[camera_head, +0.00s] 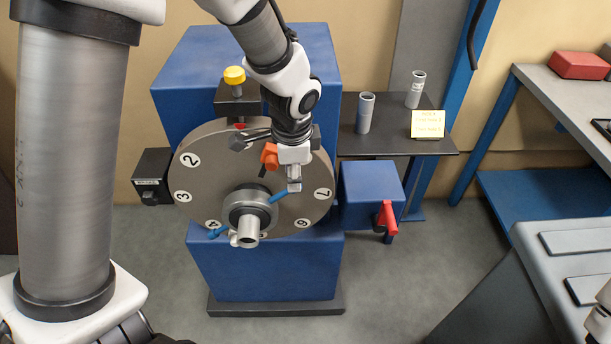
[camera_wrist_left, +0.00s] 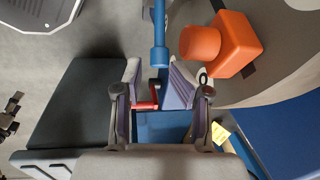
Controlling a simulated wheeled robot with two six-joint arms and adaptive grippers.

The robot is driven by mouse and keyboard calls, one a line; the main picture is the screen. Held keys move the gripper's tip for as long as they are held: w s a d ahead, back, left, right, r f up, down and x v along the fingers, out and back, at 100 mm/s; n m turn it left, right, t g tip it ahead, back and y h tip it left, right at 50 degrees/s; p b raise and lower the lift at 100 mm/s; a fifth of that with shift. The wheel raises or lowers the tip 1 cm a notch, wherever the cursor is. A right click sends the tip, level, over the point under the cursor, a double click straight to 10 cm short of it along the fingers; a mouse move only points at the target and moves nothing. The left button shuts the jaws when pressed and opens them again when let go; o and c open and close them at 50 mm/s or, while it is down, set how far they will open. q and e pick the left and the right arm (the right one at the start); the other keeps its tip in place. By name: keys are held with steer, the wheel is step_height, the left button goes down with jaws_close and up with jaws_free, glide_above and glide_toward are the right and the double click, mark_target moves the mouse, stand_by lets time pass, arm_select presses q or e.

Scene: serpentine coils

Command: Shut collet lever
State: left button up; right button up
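A small dark shape at the wrist view's left edge may be my right gripper (camera_wrist_left: 11,114), too small to read.
An orange block (camera_head: 269,156) sits on the disc close beside my left gripper. A blue box with a red handle (camera_head: 387,217) stands to the right. A dark shelf (camera_head: 385,140) holds two grey cylinders and a yellow note. Grey benches stand farther right.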

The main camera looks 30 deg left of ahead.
arm_select(q)
step_height(320, 180, down, 7)
steer(key=b, duration=0.1)
steer(key=shift+w+f+b, duration=0.2)
steer(key=shift+w+b, duration=0.1)
steer(key=shift+w, duration=0.15)
steer(key=shift+c, duration=0.6)
steer(key=c, duration=0.5)
steer(key=shift+w+a+f, duration=0.1)
steer(key=shift+a, duration=0.05)
jaws_close()
